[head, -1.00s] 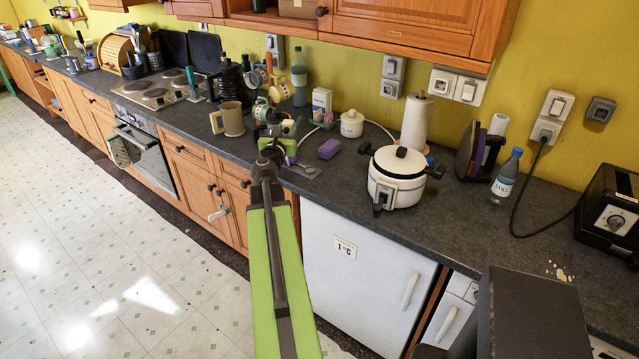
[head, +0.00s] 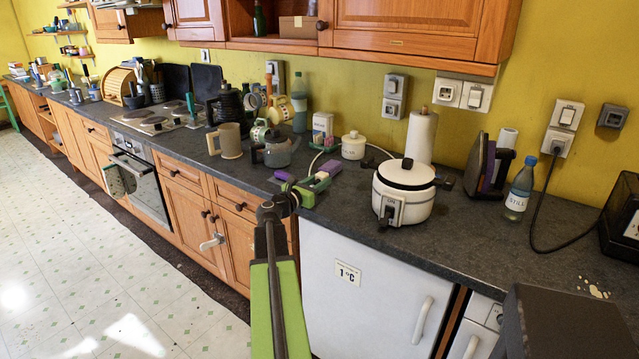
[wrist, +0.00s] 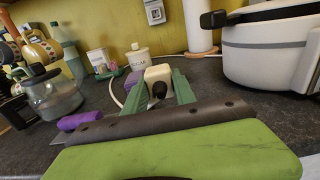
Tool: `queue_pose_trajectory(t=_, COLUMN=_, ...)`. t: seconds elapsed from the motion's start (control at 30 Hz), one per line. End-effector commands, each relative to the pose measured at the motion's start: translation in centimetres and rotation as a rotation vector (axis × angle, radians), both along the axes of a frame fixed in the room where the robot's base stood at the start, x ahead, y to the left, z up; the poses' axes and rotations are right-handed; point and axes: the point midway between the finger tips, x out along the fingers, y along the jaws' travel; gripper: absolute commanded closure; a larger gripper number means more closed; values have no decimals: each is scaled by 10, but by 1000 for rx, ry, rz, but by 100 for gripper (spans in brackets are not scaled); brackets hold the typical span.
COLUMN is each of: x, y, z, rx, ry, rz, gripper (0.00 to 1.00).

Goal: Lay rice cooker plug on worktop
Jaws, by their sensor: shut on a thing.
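My gripper (wrist: 160,90) is shut on the cream rice cooker plug (wrist: 158,74), which sits between its green fingers in the wrist view. In the head view my gripper (head: 312,186) is low over the front part of the dark worktop (head: 350,212), left of the white rice cooker (head: 408,205). I cannot tell whether the plug touches the worktop. The rice cooker (wrist: 268,55) also shows at the right in the wrist view. A pale cord (wrist: 117,97) curves behind the gripper's left side.
A purple sponge (head: 329,167) lies just behind my gripper, and a purple-handled tool (head: 284,175) lies to its left. Bare worktop lies in front of the rice cooker.

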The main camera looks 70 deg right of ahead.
Motion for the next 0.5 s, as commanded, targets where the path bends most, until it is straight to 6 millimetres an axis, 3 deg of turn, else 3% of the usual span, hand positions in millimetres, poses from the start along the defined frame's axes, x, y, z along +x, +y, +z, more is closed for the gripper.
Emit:
queue_pose_trajectory(t=0.1, x=0, y=0, z=-21, rx=0, ry=0, rz=0, gripper=100)
queue_pose_trajectory(t=0.5, x=-1, y=0, z=-59, rx=0, ry=0, rz=0, gripper=100)
